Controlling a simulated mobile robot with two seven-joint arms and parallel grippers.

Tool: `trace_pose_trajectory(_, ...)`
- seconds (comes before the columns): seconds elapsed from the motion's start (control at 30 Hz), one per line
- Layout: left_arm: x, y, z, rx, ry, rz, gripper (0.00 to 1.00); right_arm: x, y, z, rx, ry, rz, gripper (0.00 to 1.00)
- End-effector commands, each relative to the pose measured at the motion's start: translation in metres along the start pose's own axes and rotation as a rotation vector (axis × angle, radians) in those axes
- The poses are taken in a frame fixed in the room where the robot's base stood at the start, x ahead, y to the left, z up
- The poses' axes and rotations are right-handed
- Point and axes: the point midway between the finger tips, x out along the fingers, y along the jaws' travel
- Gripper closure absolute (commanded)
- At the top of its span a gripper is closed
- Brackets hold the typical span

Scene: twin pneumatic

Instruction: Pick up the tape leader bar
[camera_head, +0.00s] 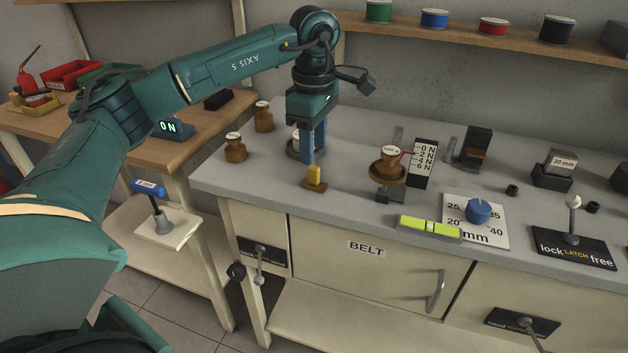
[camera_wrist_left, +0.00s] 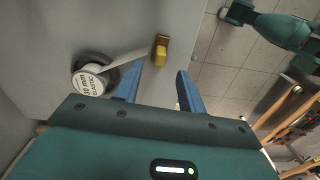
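The tape leader bar appears to be the small yellow block (camera_head: 315,175) on a brown base at the bench's left front; it also shows in the left wrist view (camera_wrist_left: 161,52). A pale tape strip (camera_wrist_left: 130,59) runs to it from a roll labelled 30 mm elastic (camera_wrist_left: 91,81). In the head view the roll is partly hidden behind my gripper. My left gripper (camera_head: 309,157) points down, close to the block. Its blue fingers are apart with nothing between them (camera_wrist_left: 159,72). The block lies just beyond the fingertips, roughly in line with the gap. My right gripper is not in view.
Brown weights (camera_head: 235,149) stand left of my gripper. A brown pan with a weight (camera_head: 388,172) and a 0–6 N scale (camera_head: 423,163) stand to the right. A yellow-green level (camera_head: 429,227) and blue dial (camera_head: 478,211) are further right. The bench's front edge is close by.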

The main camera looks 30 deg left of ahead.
Motion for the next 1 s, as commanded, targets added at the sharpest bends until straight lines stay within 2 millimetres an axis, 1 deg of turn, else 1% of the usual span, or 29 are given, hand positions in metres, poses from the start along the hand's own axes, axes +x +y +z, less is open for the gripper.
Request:
trace_pose_trajectory(0.03,0.005,0.000,0.000,0.000,0.000,0.000,0.60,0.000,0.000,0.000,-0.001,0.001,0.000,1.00)
trace_pose_trajectory(0.17,0.013,0.000,0.000,0.000,-0.001,0.000,0.60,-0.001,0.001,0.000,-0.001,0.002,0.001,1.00)
trace_pose_trajectory(0.23,0.019,-0.001,0.000,0.001,-0.001,-0.001,0.60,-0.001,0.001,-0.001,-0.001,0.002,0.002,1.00)
trace_pose_trajectory(0.4,0.046,-0.001,0.000,0.001,-0.001,-0.002,0.60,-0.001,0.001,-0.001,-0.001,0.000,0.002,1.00)
trace_pose_trajectory(0.53,0.059,-0.001,0.000,0.000,-0.001,0.000,0.60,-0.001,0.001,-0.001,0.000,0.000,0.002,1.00)
trace_pose_trajectory(0.63,0.063,-0.001,0.000,0.001,-0.001,0.000,0.60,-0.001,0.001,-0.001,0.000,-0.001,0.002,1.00)
trace_pose_trajectory(0.8,0.062,-0.001,0.000,0.001,-0.002,0.001,0.60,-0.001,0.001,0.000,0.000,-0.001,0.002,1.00)
trace_pose_trajectory(1.0,0.062,-0.001,0.000,0.001,-0.002,0.001,0.76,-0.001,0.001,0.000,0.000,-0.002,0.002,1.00)
